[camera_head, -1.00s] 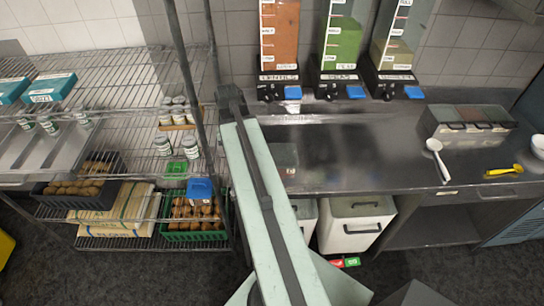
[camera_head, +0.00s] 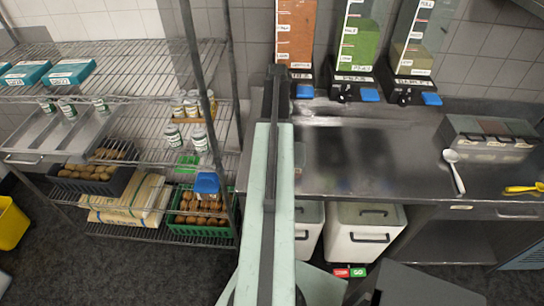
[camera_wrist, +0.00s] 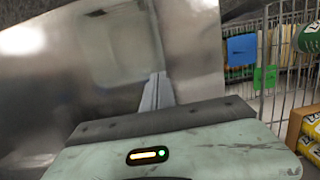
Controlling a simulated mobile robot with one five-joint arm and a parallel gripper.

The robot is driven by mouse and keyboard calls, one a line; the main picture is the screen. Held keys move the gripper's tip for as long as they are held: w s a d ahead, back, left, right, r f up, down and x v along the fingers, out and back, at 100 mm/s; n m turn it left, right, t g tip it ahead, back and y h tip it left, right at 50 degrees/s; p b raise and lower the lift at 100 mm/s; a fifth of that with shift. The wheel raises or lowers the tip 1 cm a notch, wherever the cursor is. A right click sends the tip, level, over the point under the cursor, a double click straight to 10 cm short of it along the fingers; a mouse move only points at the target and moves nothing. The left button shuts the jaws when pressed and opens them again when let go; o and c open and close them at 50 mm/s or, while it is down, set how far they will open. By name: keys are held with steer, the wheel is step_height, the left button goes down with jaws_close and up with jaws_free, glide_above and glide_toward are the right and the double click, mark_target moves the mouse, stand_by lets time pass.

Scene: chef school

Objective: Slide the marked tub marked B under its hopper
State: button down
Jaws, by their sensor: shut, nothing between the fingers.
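A clear, see-through tub (camera_wrist: 115,42) stands on the steel counter in the wrist view; I cannot read any letter on it. In the head view only its right edge (camera_head: 299,156) shows beside my arm. Three hoppers stand at the back of the counter: orange-filled (camera_head: 296,38), green-filled (camera_head: 359,45) and beige-filled (camera_head: 412,60), with blue levers below.
A wire rack (camera_head: 130,125) with boxes, jars and crates stands left of the counter (camera_head: 350,150). A spice box (camera_head: 489,137), a white spoon (camera_head: 455,170) and a yellow utensil (camera_head: 522,188) lie to the right. White bins (camera_head: 362,235) stand underneath. The counter below the green hopper is clear.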

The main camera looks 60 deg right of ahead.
steer(key=s+a, duration=0.1)
steer(key=a, duration=0.2)
steer(key=s+a, duration=0.2)
steer(key=a, duration=0.2)
steer(key=s+a, duration=0.2)
steer(key=a, duration=0.2)
steer(key=shift+s+a, duration=0.2)
steer(key=shift+w+d+f+b, duration=0.1)
steer(key=shift+f+b, duration=0.65)
steer(key=shift+b, duration=0.1)
steer(key=shift+d, duration=0.1)
steer(key=w+d, duration=0.4)
steer(key=d, duration=0.7)
steer(key=shift+w, duration=0.3)
step_height(320, 180, up, 9)
steer(key=w+d+p, duration=0.1)
steer(key=p, duration=0.8)
steer(key=shift+d, duration=0.3)
